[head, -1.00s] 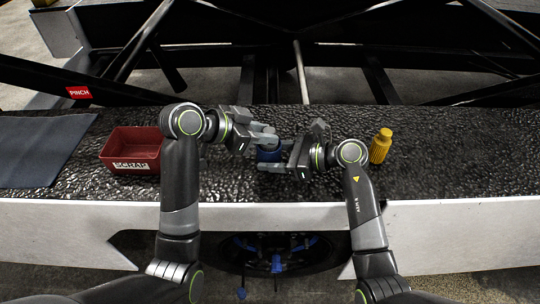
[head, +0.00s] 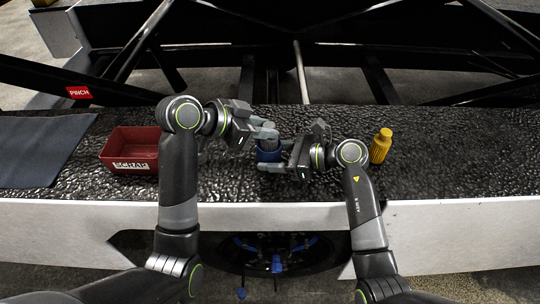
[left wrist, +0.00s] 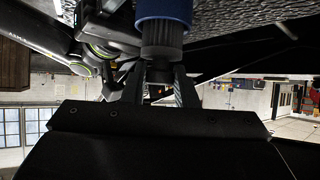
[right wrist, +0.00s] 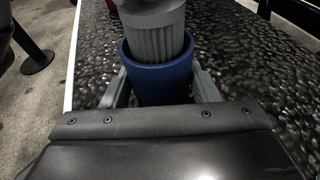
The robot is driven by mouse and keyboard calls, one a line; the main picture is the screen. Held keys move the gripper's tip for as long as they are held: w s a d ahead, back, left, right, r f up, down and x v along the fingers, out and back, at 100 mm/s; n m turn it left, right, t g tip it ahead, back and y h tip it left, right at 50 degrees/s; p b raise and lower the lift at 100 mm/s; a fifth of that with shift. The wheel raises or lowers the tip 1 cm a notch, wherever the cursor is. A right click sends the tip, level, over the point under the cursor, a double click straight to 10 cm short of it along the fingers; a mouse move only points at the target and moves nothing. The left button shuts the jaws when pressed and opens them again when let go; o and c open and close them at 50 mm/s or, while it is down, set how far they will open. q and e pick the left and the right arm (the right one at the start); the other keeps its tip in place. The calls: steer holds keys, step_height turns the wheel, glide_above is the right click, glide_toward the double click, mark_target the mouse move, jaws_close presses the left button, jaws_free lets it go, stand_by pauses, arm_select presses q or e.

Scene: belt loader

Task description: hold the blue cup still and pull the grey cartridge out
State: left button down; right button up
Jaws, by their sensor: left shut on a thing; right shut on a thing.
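The blue cup (head: 268,155) stands upright on the dark belt, between my two arms. It also shows in the left wrist view (left wrist: 163,9) and the right wrist view (right wrist: 160,82). The grey ribbed cartridge (right wrist: 158,44) sticks up out of the cup; its lower end is inside and hidden. It also shows in the left wrist view (left wrist: 162,42). My left gripper (head: 266,129) is shut on the cartridge's upper part, above the cup. My right gripper (head: 272,160) is shut on the cup, one finger on each side in the right wrist view.
A red bin (head: 131,148) with a white label stands on the belt left of my left arm. A yellow ribbed bottle-like piece (head: 381,146) stands right of my right arm. A dark mat (head: 40,150) lies at the far left. Black beams cross behind the belt.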

arm_select(q)
steer(key=shift+r, duration=3.45)
arm_select(e)
steer(key=o, duration=0.8)
steer(key=shift+o, duration=0.2)
steer(key=v, duration=1.2)
arm_select(q)
steer(key=shift+f, duration=0.1)
